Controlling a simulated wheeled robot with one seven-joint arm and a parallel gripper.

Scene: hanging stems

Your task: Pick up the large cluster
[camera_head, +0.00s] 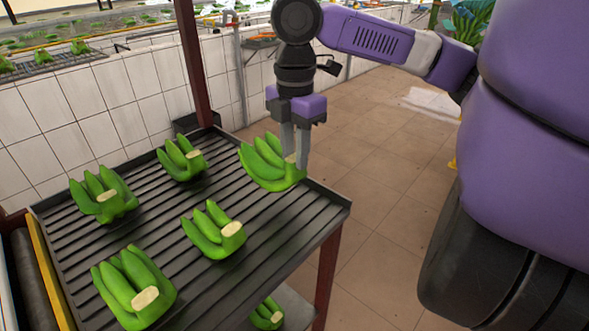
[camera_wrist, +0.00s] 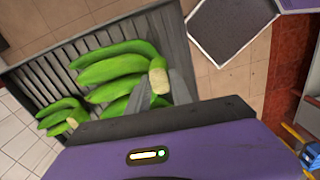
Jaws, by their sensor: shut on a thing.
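My gripper (camera_head: 295,150) points down at the far right corner of the grey ribbed rack. It is shut on a green banana cluster (camera_head: 263,162), gripping near its pale cut crown. In the wrist view the same cluster (camera_wrist: 113,68) has its crown beside the fingers (camera_wrist: 163,95), and part of it is hidden behind them. I cannot tell whether the cluster is touching the rack or just above it. Other clusters lie on the rack: one at back middle (camera_head: 181,158), one at left (camera_head: 103,194), one in the centre (camera_head: 213,230) and one at front left (camera_head: 135,287).
The ribbed rack (camera_head: 265,262) has a raised rim and a red-brown post (camera_head: 194,65) behind it. Another cluster (camera_head: 267,314) lies on a lower shelf. A white tiled wall (camera_head: 60,155) stands behind. Tiled floor (camera_head: 385,170) to the right is mostly clear.

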